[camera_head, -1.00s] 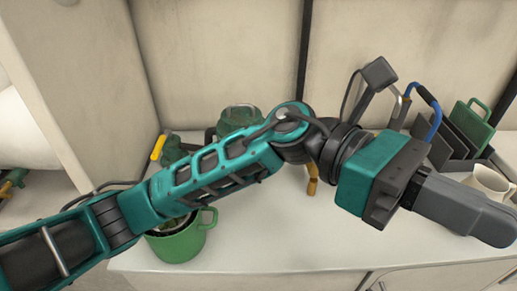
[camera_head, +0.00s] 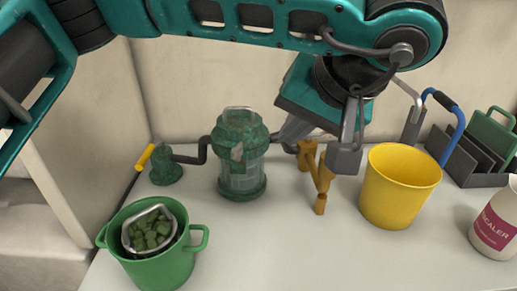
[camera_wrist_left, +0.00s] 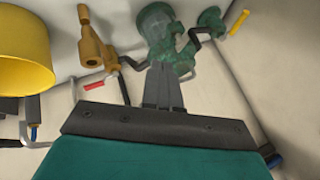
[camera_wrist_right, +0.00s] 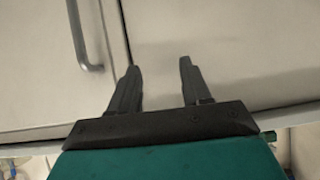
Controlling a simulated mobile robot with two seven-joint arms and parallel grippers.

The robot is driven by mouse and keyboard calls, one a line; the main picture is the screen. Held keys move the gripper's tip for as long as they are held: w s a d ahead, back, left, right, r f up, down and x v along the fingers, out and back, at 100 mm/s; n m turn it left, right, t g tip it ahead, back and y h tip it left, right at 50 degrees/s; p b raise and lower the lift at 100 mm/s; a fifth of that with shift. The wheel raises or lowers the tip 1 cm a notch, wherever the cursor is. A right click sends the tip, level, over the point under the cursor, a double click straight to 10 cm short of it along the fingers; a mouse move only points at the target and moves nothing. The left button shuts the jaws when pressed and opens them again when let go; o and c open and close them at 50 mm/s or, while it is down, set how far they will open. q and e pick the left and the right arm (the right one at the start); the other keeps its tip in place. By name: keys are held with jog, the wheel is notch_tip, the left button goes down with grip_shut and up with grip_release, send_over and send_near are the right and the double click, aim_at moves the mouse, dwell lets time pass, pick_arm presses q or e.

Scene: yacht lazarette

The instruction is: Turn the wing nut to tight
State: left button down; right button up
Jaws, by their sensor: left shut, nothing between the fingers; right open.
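A green strainer (camera_head: 242,182) with a clear body stands on the white counter, with a grey bail over its lid. It also shows in the left wrist view (camera_wrist_left: 157,28). A small lighter green piece (camera_head: 237,152) sits on its front; I cannot tell whether this is the wing nut. My left gripper (camera_head: 284,141) is shut and empty, just right of the strainer, its fingers pointing toward it. In the left wrist view its fingertips (camera_wrist_left: 162,66) lie just below the strainer; contact is unclear. My right gripper (camera_wrist_right: 159,66) is open and empty, before a pale cabinet front.
A bronze valve (camera_head: 321,180) and yellow bucket (camera_head: 400,190) stand right of the strainer. A green pot (camera_head: 165,268) holds a basket of green lumps. A green fitting with yellow handle (camera_head: 144,157) is at left. A white bottle (camera_head: 496,225) is at right. The front counter middle is clear.

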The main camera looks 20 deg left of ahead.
pick_arm(q)
jog(key=b, duration=0.3)
send_near(241, 156)
notch_tip(241, 156, down, 4)
jog(key=w+d, duration=0.1)
jog(key=d, duration=0.1)
jog(key=a, duration=0.2)
jog(key=w+a, duration=0.1)
jog(key=shift+w+a+f, duration=0.1)
jog(key=shift+a+f, duration=0.1)
jog(key=shift+f, duration=0.2)
jog(key=shift+a, duration=0.55)
pick_arm(e)
jog(key=shift+w+a+f, duration=0.15)
jog(key=shift+a+f, duration=0.45)
jog(key=shift+f, duration=0.2)
pick_arm(q)
jog(key=shift+w, duration=0.1)
pick_arm(e)
jog(key=shift+r+y, duration=0.1)
jog(key=shift+y, duration=0.2)
